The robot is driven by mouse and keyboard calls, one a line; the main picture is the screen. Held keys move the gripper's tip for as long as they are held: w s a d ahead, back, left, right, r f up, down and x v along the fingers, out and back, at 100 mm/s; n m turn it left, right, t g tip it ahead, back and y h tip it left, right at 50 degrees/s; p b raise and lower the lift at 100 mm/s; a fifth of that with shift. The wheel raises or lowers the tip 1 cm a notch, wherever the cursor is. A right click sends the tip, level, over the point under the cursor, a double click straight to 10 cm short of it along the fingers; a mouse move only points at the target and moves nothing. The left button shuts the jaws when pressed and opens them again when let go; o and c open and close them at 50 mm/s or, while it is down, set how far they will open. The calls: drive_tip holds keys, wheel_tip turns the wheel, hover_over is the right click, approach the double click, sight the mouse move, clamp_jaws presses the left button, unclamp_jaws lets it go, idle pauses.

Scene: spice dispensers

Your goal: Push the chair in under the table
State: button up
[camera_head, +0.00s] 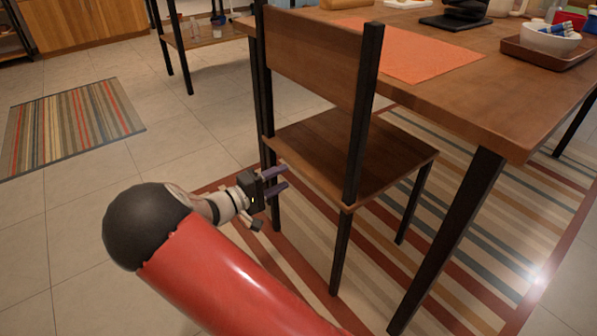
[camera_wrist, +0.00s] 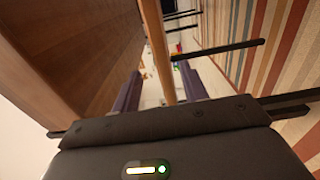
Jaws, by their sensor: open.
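The wooden chair (camera_head: 340,150) has a brown seat and backrest on a black metal frame. It stands upright at the long side of the wooden table (camera_head: 455,95), its back away from the table. The seat's front lies close to the table's edge in the picture. My gripper (camera_head: 286,178) is open at the rear of the seat, low behind the backrest. In the wrist view, the purple fingers of my gripper (camera_wrist: 163,92) lie on either side of a thin brown strip, apparently the seat edge (camera_wrist: 156,45). I cannot tell whether they touch it.
A black table leg (camera_head: 450,240) stands right of the chair. A striped rug (camera_head: 395,265) lies beneath both. An orange mat (camera_head: 425,55) and a white bowl on a tray (camera_head: 545,60) are on the table. Open tiled floor lies to the left.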

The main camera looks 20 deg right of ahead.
sight(298, 169)
drive_tip(key=b+x, duration=0.1)
drive_tip(key=x, duration=0.6)
drive_tip(key=shift+w+d, duration=0.1)
drive_tip(key=shift+d, duration=0.2)
clamp_jaws()
idle(1.0)
